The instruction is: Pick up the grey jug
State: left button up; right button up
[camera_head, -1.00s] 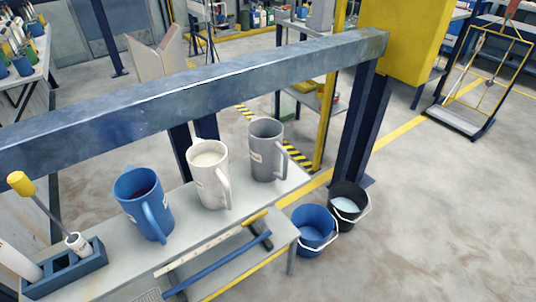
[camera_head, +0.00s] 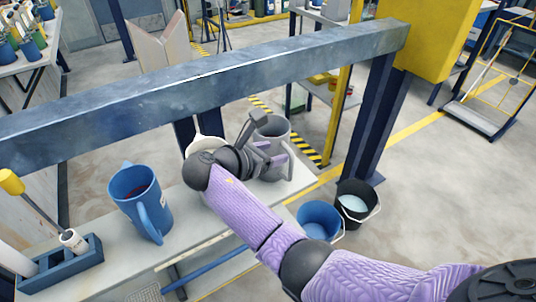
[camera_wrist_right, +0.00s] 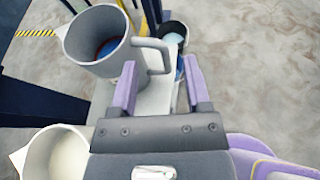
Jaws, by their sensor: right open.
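The grey jug (camera_head: 275,128) stands upright at the right end of the bench, partly hidden behind my right gripper (camera_head: 272,158). In the right wrist view the grey jug (camera_wrist_right: 82,58) is at upper left, with its handle pointing towards my gripper (camera_wrist_right: 160,80). My right gripper is open. Its two purple fingers lie either side of the handle's line, and the handle shows just beyond and between the fingertips. Whether they touch it I cannot tell. My left gripper is not in view.
A white jug (camera_head: 203,140) stands left of the grey one, mostly hidden by my arm. A blue jug (camera_head: 135,195) is further left. A thick steel beam (camera_head: 200,90) runs behind the jugs. A blue bucket (camera_head: 320,222) and a black bucket (camera_head: 352,190) stand on the floor.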

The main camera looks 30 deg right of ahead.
jog(key=b, duration=0.5)
send_near(289, 168)
jog(key=d+f, duration=0.3)
jog(key=x, duration=0.2)
jog(key=b+x, duration=0.1)
jog(key=x, duration=0.1)
jog(key=w+r+b+x, duration=0.1)
jog(key=x, duration=0.2)
jog(key=shift+d, duration=0.2)
jog(key=shift+r, duration=0.25)
grip_shut()
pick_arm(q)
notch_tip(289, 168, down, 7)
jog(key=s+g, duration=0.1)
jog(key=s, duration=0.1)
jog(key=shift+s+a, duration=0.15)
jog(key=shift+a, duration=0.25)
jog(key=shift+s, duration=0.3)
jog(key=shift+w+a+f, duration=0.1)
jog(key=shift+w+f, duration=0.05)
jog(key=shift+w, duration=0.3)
